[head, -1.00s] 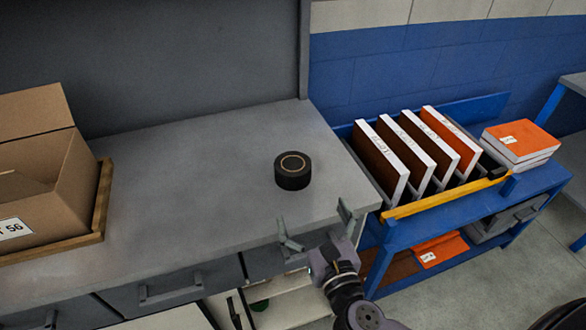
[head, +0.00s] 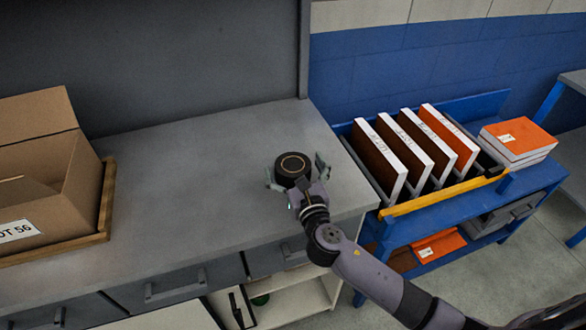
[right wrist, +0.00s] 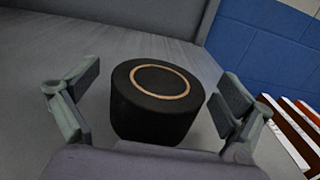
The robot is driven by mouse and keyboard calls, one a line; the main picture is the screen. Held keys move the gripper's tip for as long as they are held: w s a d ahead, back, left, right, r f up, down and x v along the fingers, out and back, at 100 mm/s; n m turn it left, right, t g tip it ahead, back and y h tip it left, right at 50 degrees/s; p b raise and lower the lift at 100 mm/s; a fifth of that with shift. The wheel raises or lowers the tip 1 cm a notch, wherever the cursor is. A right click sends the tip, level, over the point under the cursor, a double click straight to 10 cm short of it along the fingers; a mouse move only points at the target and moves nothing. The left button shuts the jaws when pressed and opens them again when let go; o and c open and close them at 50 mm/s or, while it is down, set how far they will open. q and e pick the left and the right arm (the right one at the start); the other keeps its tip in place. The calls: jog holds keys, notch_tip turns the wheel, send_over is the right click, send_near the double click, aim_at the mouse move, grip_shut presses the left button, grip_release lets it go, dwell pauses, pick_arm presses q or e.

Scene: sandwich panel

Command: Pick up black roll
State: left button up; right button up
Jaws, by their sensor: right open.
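The black roll (head: 293,165) stands upright on the grey counter, with a thin tan ring on its top. It also shows in the right wrist view (right wrist: 152,105), between the two fingers. My right gripper (head: 297,175) is open, with one finger on each side of the roll. The lower front of the roll is hidden by the gripper's palm. My left gripper is not in view.
A cardboard box (head: 75,190) sits in a wooden tray (head: 106,205) on the counter's left. A blue rack (head: 450,220) with upright panels (head: 400,160) and a yellow bar (head: 440,194) stands right of the counter (head: 200,180). The counter around the roll is clear.

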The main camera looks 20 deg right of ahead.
jog(key=shift+w, duration=0.25)
jog(key=shift+s, duration=0.1)
jog(key=shift+c, duration=0.4)
jog(key=c, duration=1.2)
jog(key=shift+r, duration=0.1)
